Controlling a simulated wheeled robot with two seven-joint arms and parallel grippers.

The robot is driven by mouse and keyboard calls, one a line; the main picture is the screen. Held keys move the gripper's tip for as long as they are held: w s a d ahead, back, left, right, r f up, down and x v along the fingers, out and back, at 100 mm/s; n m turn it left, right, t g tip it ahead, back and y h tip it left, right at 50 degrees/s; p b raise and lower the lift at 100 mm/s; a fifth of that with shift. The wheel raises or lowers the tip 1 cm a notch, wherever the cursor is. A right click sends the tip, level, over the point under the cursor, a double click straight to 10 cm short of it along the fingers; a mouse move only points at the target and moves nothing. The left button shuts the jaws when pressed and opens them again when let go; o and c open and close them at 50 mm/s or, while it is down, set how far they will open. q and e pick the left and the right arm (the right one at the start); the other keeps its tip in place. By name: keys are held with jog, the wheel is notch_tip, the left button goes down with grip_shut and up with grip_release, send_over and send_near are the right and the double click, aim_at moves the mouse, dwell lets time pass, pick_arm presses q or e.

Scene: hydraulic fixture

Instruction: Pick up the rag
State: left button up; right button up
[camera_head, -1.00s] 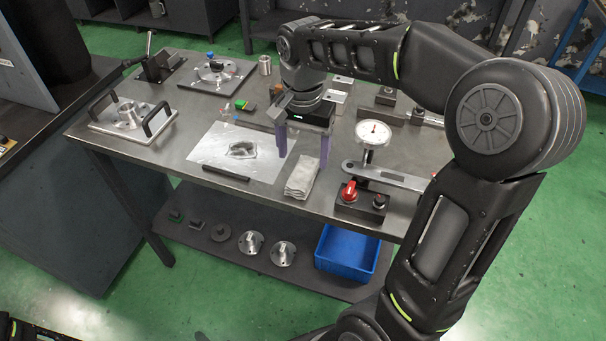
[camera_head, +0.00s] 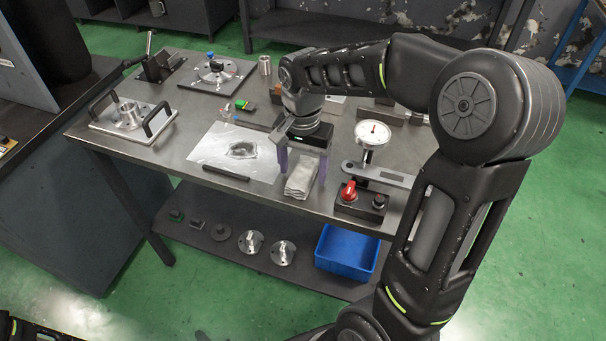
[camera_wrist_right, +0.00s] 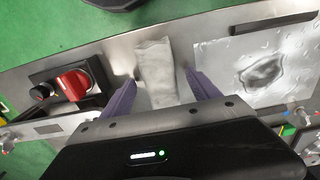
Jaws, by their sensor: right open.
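The rag (camera_head: 301,178) is a folded pale grey-white cloth lying near the front edge of the metal table (camera_head: 205,145). My right gripper (camera_head: 302,172) is open above the rag, with one purple finger on each side of it. In the right wrist view the rag (camera_wrist_right: 156,72) lies between the two spread fingers of the gripper (camera_wrist_right: 162,88). I cannot tell whether the fingers touch the rag. My left gripper is not in view.
A control box with a red knob (camera_head: 349,189) stands close to the right of the rag. A dial gauge (camera_head: 372,134) stands behind it. A wet sheet with a dark stain (camera_head: 241,149) and a black bar (camera_head: 226,172) lie to the left. A blue bin (camera_head: 346,250) is on the lower shelf.

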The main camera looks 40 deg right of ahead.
aim_at(303, 171)
jog(key=shift+c, duration=0.2)
jog(key=c, duration=1.4)
notch_tip(303, 171, up, 10)
dwell(0.5)
